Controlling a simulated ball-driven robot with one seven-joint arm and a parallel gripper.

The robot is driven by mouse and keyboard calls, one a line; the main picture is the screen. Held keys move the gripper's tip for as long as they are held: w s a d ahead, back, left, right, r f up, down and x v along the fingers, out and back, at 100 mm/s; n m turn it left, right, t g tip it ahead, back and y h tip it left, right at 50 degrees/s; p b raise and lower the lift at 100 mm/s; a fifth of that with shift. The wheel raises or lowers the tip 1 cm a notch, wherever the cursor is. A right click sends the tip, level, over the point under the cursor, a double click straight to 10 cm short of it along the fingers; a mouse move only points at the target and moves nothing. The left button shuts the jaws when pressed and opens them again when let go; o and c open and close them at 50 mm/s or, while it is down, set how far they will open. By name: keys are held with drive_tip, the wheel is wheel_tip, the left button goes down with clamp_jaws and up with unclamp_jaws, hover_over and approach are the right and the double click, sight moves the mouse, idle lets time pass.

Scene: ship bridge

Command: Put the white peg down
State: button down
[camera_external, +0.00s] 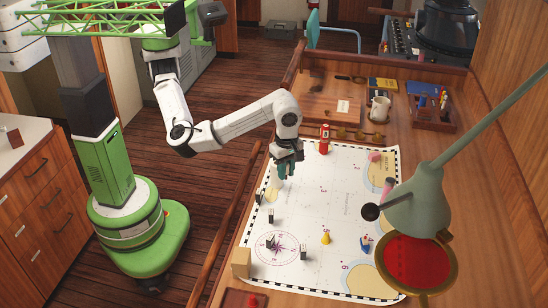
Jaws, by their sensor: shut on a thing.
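My gripper (283,172) points down over the upper left part of a white sea chart (335,190) on the wooden table. It is shut on the white peg (277,173), which shows as a small pale shape at the fingers. The fingers and the pale chart behind make its outline hard to see. I cannot tell whether the peg's lower end touches the chart.
A red tower-shaped piece (324,139) stands right of my gripper. Small dark-and-white blocks (271,214) and a yellow cone (326,238) stand nearer the camera. A blue piece (366,244) and a green lamp (415,205) are at right. The chart's middle is mostly clear.

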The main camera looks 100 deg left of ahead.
drive_tip(key=w+d+f, duration=0.2)
drive_tip(key=w+f, duration=0.1)
drive_tip(key=w, duration=0.2)
hover_over(311, 215)
drive_tip(key=f, duration=0.2)
drive_tip(key=s+f, duration=0.1)
drive_tip(key=f, duration=0.1)
drive_tip(key=shift+a, duration=0.2)
drive_tip(key=shift+w+d+f, duration=0.25)
drive_tip(key=shift+w+f, duration=0.35)
drive_tip(key=shift+f, duration=1.55)
drive_tip(key=shift+f, duration=0.15)
drive_tip(key=c, duration=1)
unclamp_jaws()
wheel_tip(311, 215, up, 12)
drive_tip(key=shift+r+b, duration=0.2)
drive_tip(key=shift+b, duration=0.1)
